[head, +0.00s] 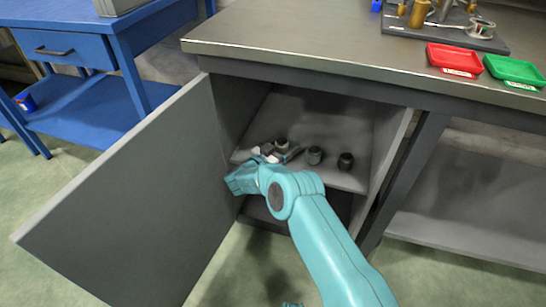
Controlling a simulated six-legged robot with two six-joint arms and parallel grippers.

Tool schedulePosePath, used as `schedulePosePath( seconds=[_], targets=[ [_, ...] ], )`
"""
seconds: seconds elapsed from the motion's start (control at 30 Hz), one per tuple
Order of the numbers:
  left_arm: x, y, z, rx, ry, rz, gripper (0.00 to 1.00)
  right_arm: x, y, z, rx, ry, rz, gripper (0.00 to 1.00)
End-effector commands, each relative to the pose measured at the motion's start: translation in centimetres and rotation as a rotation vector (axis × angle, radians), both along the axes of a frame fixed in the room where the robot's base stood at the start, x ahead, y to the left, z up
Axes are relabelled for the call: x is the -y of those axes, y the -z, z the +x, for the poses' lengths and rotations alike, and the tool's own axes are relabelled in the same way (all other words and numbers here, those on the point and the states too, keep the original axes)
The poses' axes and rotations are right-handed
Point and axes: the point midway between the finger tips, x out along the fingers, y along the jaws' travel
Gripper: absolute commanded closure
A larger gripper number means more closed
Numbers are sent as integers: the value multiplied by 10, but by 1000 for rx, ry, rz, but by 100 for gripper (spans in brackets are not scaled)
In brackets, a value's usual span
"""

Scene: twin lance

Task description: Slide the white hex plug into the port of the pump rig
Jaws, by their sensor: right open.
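My right arm reaches into an open grey cabinet under the bench. Its gripper (277,154) is open at the front of the inner shelf, at the left of the row of small parts. A small pale-topped part (282,143) shows just behind the fingers; it may be the white hex plug, but the gripper partly hides it and its shape is too small to tell. A grey assembly (445,24) with brass and metal parts stands on the bench top at upper right and may be the pump rig; its port cannot be made out.
A grey cylinder (315,155) and a dark cylinder (346,161) stand on the shelf (330,125) to the right of my gripper. The cabinet door (130,200) hangs open at left. A red tray (454,60) and a green tray (514,70) sit on the bench.

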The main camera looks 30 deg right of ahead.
Motion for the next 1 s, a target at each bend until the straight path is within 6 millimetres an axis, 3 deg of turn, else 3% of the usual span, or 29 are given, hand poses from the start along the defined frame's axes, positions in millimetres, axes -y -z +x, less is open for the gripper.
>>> schedulePosePath(
  seconds=[0.2,0.47,0.67,0.7,1.0],
  targets=[
    [-1,5,4,13,-1,2,70,12,0,4,0,-1,-1,22],
    [-1,5,4,14,-2,2,70,13,0,4,0,-1,-1,22],
    [-1,5,4,13,-1,2,70,13,0,4,0,-1,-1,84],
    [-1,5,4,13,-1,2,70,13,0,4,0,-1,-1,88],
    [-1,5,4,13,-1,2,70,13,0,3,-1,0,0,88]
  ],
)
